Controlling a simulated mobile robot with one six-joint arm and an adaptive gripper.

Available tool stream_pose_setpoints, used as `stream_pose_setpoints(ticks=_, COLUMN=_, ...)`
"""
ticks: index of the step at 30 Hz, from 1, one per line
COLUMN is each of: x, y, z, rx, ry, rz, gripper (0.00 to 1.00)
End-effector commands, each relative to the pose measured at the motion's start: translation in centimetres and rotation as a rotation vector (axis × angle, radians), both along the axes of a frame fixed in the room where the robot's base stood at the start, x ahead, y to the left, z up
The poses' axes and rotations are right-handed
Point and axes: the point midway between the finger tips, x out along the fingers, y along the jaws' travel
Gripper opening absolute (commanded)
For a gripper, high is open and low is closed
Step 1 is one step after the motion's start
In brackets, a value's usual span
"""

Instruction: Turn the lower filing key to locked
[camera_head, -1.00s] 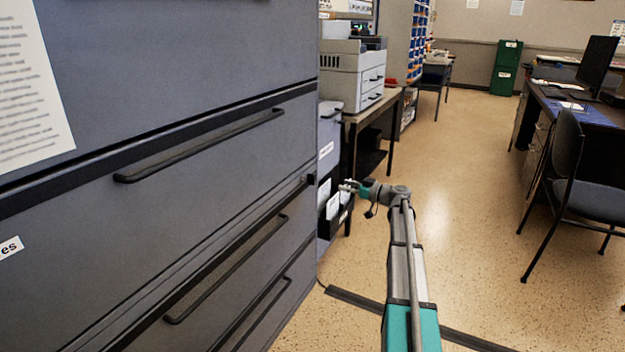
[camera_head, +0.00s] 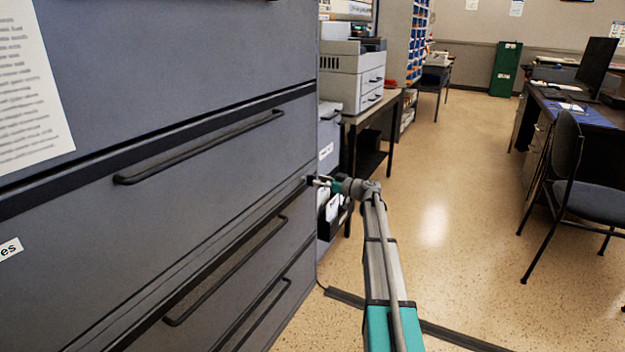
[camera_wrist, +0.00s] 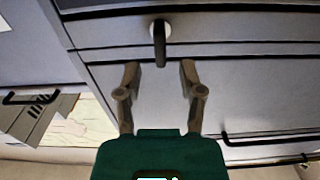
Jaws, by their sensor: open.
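The filing key shows in the wrist view as a dark, narrow bow (camera_wrist: 159,45) in a round pale lock (camera_wrist: 154,28) on the cabinet front. It points down the picture toward my gripper. My gripper (camera_wrist: 159,72) is open, its two fingers on either side of the key's line, with the tips just short of the key's end or level with it. Nothing is between the fingers pads. In the head view my gripper (camera_head: 318,181) is at the right edge of the grey filing cabinet (camera_head: 230,165), and it hides most of the key there.
Long bar handles (camera_head: 200,148) stick out from the cabinet drawers. A printer (camera_head: 352,78) stands on a table beyond the cabinet. A chair (camera_head: 590,190) and desk are at the right. The floor (camera_head: 460,240) between is open, with a dark strip across it.

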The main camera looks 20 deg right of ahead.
Motion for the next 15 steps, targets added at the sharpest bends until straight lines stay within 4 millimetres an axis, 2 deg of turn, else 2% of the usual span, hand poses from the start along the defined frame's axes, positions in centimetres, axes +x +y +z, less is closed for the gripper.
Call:
stream_pose_setpoints(ticks=6, x=2.2, y=1.7, z=0.0, rx=0.000, ry=0.000, rz=0.001, gripper=0.50)
stream_pose_setpoints(ticks=15, x=3.2, y=2.5, z=0.0, rx=0.000, ry=0.000, rz=0.000, gripper=0.50)
